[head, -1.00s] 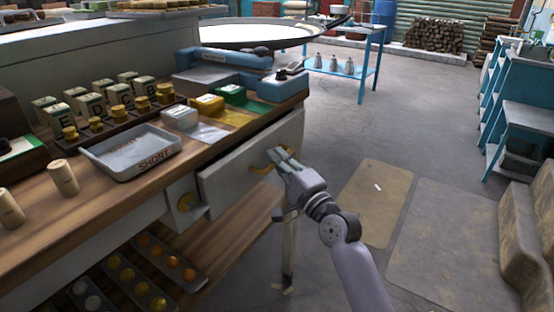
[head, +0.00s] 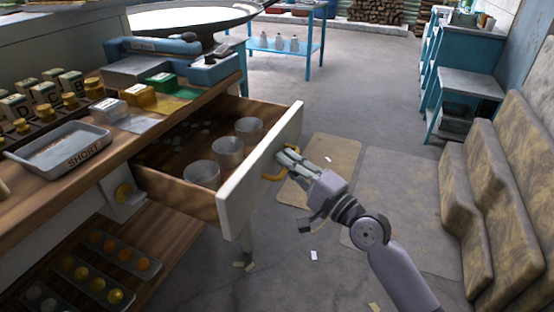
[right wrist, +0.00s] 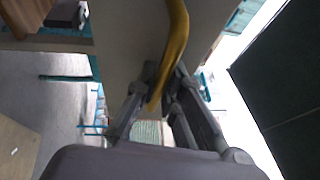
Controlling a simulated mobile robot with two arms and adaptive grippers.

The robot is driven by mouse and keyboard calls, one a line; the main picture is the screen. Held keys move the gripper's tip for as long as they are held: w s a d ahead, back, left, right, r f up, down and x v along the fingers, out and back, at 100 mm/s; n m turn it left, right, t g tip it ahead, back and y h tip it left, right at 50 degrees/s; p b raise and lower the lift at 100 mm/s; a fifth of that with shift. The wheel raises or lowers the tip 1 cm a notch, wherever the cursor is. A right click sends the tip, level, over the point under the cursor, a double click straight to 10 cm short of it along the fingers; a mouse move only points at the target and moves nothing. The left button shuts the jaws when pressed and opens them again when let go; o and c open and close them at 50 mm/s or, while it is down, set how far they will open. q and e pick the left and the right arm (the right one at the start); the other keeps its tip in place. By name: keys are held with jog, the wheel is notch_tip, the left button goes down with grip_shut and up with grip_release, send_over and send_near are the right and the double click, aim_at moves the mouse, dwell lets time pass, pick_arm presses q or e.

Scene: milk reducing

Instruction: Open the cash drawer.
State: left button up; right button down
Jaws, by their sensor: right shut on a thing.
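The cash drawer (head: 262,172) is pulled well out of the wooden counter in the head view. Its white front faces right, and several metal cups and scattered coins show inside. A yellow curved handle (head: 270,176) is on the drawer front. My right gripper (head: 284,162) is at the drawer front, shut on this handle. In the right wrist view the yellow handle (right wrist: 177,45) runs down between the fingers. My left gripper is not in view.
The counter top holds a grey tray (head: 60,149) marked SHORT, stamped blocks and coloured bundles. A shelf below holds trays of round pieces (head: 105,265). Stepped tan blocks (head: 510,190) stand at right. The floor between is mostly clear.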

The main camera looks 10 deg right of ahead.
jog(key=shift+f, duration=0.1)
jog(key=c, duration=2)
grip_release()
jog(key=shift+o, duration=0.2)
jog(key=v, duration=1.2)
